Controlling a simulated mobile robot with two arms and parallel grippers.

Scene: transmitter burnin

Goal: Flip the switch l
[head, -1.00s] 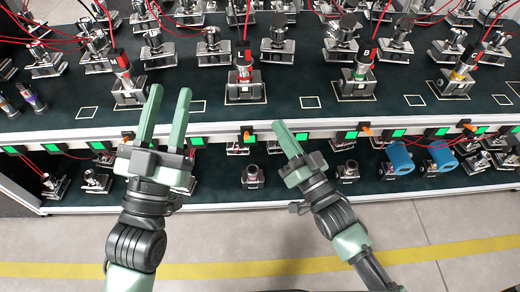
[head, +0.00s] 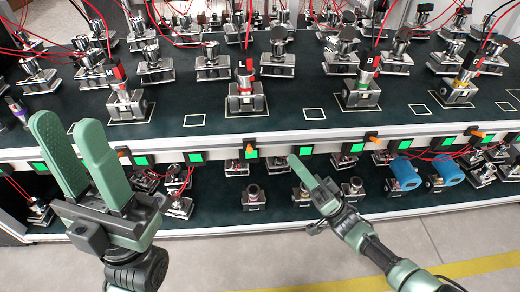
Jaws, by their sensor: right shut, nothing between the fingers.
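Below the transmitter with the red cap marked L (head: 245,68), an orange switch (head: 250,148) sits on the shelf's front edge, with a lit green square beside it. I take this to be switch l; its own label is too small to read. My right gripper (head: 293,158) is shut and empty, its fingertips a little right of that switch and close to the shelf edge in the picture. Whether it touches anything I cannot tell. My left gripper (head: 68,120) is open and empty at the far left, in front of the shelf.
More orange switches sit along the same edge, at left (head: 123,152), below the B transmitter (head: 371,137) and below the C one (head: 478,134). The dark upper shelf (head: 290,120) holds several transmitters with red cables. Blue cylinders (head: 405,174) lie on the lower shelf.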

